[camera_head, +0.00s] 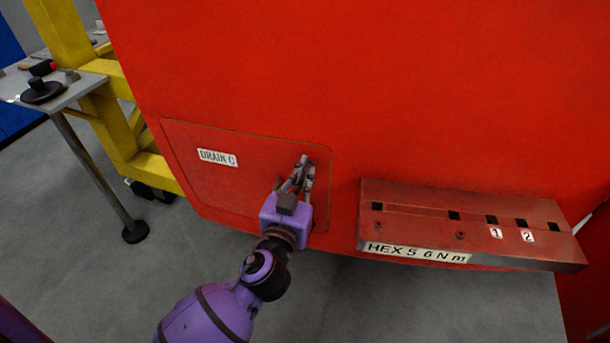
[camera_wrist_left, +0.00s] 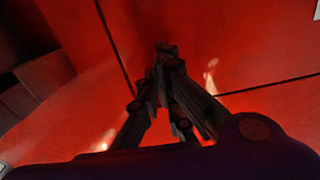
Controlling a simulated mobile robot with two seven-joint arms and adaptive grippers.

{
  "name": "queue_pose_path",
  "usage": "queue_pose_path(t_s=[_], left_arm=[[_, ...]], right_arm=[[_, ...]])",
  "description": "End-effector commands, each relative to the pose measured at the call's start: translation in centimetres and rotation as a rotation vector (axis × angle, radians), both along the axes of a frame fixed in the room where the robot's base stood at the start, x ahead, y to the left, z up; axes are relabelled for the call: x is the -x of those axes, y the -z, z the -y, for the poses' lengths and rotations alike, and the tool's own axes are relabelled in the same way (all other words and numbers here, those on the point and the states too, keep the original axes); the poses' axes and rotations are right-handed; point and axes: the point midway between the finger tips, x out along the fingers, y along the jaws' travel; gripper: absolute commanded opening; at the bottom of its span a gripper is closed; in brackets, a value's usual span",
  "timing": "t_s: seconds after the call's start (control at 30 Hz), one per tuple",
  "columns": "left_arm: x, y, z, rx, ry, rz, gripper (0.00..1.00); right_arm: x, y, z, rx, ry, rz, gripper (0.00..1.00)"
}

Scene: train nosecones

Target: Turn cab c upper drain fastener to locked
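The red drain panel (camera_head: 215,185) carries a white "DRAIN C" label (camera_head: 217,158) and has a thin outline seam. My left gripper (camera_head: 305,161) reaches to the panel's upper right corner area. In the left wrist view its fingertips (camera_wrist_left: 168,53) come close together against the red surface, beside where two dark seams converge. I cannot make out the upper drain fastener; the fingers cover the spot at their tips. I cannot tell whether they grip it. My right gripper is in neither view.
A red ledge (camera_head: 420,218) marked "HEX 5 6 N m", with slots numbered 1 and 2, juts out to the right of the panel. A yellow frame (camera_head: 118,125) and a small grey table (camera_head: 75,92) with dark items stand at the left. The grey floor below is open.

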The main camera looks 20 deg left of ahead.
Motion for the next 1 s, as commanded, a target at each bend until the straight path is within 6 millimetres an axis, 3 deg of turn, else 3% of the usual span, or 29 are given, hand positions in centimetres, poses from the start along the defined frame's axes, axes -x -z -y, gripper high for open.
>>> queue_pose_path(t_s=[0.27, 1.0], left_arm=[[0.0, -0.1, -0.1, -0.167, -0.002, -0.007, 0.0], [0.0, -0.3, -0.2, -0.865, -0.002, -0.035, 0.0]], right_arm=[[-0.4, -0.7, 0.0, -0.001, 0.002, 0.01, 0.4], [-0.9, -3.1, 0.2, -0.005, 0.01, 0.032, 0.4]])
